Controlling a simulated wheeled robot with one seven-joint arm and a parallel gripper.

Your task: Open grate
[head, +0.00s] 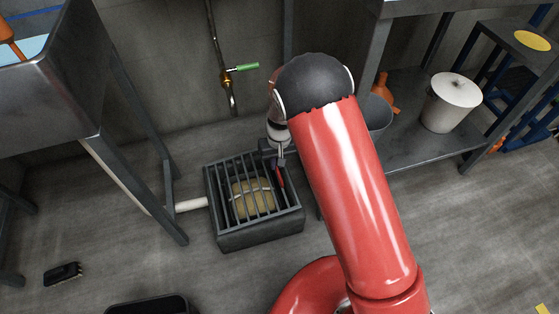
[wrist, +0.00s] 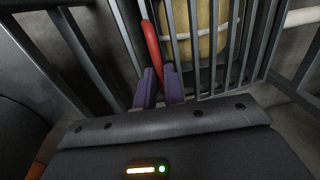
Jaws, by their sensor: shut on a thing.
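A dark metal grate (head: 238,183) of parallel bars lies across the top of a grey box (head: 262,234) on the floor. Its bars also show in the wrist view (wrist: 220,45). A red bar (head: 281,178) runs along the grate's right part. In the wrist view, the red bar (wrist: 151,38) leads down between the two purple fingers. My gripper (head: 279,160) is at the far right part of the grate. In the wrist view, my gripper (wrist: 159,76) is shut on the red bar. The exact contact is partly hidden by the fingers.
A tan drum-like thing (head: 252,198) with a pale band sits under the bars. A white pipe (head: 190,204) enters the box from the left. A steel tank (head: 45,95) stands on legs at left. A shelf with a white bucket (head: 440,115) is at right. A brush (head: 63,273) lies on the floor.

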